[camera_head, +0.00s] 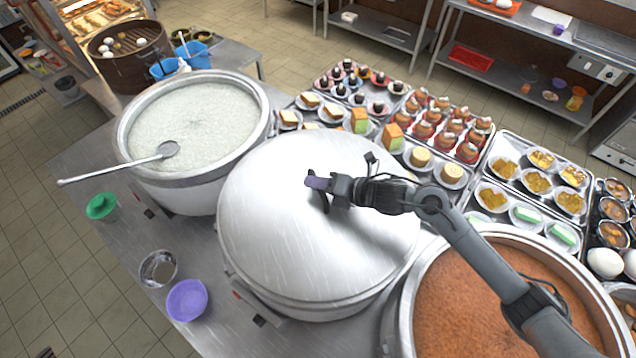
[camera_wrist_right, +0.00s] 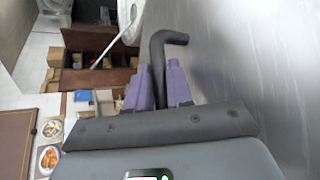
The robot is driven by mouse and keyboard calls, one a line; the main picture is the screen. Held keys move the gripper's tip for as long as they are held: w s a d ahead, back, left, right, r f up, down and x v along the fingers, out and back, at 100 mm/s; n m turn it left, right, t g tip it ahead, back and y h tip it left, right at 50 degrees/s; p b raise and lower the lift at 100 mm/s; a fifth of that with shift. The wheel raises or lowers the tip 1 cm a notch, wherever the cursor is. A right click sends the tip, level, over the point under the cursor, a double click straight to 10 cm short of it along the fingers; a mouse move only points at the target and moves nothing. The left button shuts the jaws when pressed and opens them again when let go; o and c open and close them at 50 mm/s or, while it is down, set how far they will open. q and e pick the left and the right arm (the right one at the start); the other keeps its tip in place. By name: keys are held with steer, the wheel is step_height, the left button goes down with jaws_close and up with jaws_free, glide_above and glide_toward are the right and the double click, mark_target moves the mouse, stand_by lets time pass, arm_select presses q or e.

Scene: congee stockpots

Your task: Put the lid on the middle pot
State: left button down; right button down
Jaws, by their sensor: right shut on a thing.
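The large round brushed-metal lid (camera_head: 275,225) lies over the middle pot (camera_head: 300,307) in the head view and hides its opening. Only the pot's front wall and a side handle show below the lid; I cannot tell whether its rim is fully seated. My right gripper (camera_head: 318,184) is above the lid's centre, shut on its dark handle. In the right wrist view, the purple fingertips (camera_wrist_right: 161,84) are around the lower part of the bent black handle (camera_wrist_right: 160,48), with the lid's grey surface on the right. My left gripper is not in view.
An open pot of white congee (camera_head: 195,115) with a ladle (camera_head: 120,170) across it stands left. A pot of orange-brown food (camera_head: 475,310) stands right. Trays of cakes and desserts (camera_head: 440,125) fill the back. A purple bowl (camera_head: 187,300) and metal bowl (camera_head: 158,268) sit at the front edge.

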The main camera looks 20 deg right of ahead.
steer(key=shift+w+f+b, duration=0.1)
steer(key=shift+b, duration=0.2)
stand_by(0.6)
steer(key=c, duration=0.9)
jaws_free()
steer(key=shift+f, duration=0.3)
steer(key=shift+s+d+r, duration=0.1)
steer(key=shift+s+d, duration=0.15)
steer(key=shift+s, duration=0.05)
steer(key=b+v, duration=0.2)
steer(key=v, duration=0.7)
steer(key=shift+s+d+r, duration=0.15)
steer(key=shift+d+r, duration=0.05)
steer(key=shift+r, duration=0.05)
steer(key=shift+s+d+r, duration=0.1)
steer(key=shift+s+r, duration=0.1)
steer(key=shift+d, duration=0.1)
